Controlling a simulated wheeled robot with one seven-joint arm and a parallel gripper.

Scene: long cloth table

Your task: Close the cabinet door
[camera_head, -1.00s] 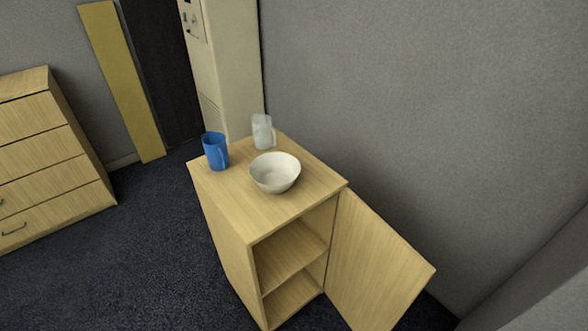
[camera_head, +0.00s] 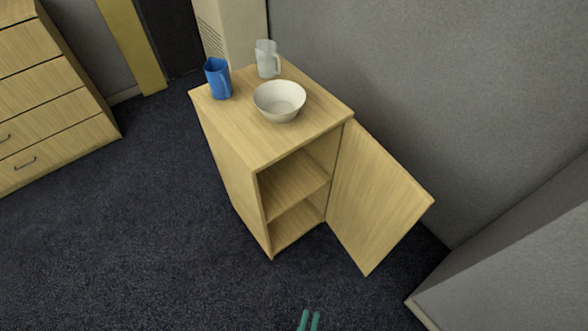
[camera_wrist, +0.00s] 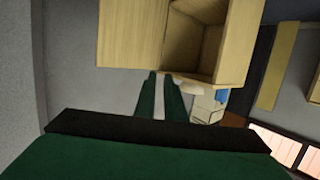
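The light wood cabinet (camera_head: 228,155) stands on the carpet in the head view. Its door (camera_head: 378,200) is hinged at the right front edge and stands wide open, swung out to the right. The shelf (camera_head: 290,188) inside shows and looks empty. In the wrist view, which looks upside down, the door (camera_wrist: 130,32) is at top left and the cabinet (camera_wrist: 238,42) is right of it. My gripper (camera_head: 309,314) shows at the bottom edge of the head view, in front of the cabinet. Its green fingers (camera_wrist: 162,76) are apart with nothing between them, and the door seems untouched.
A blue mug (camera_head: 218,80), a white bowl (camera_head: 279,101) and a clear jug (camera_head: 267,58) stand on the cabinet top. A grey wall (camera_head: 420,90) runs behind the door, with a grey block (camera_head: 515,265) at lower right. A drawer chest (camera_head: 45,90) stands left. Carpet before the cabinet is clear.

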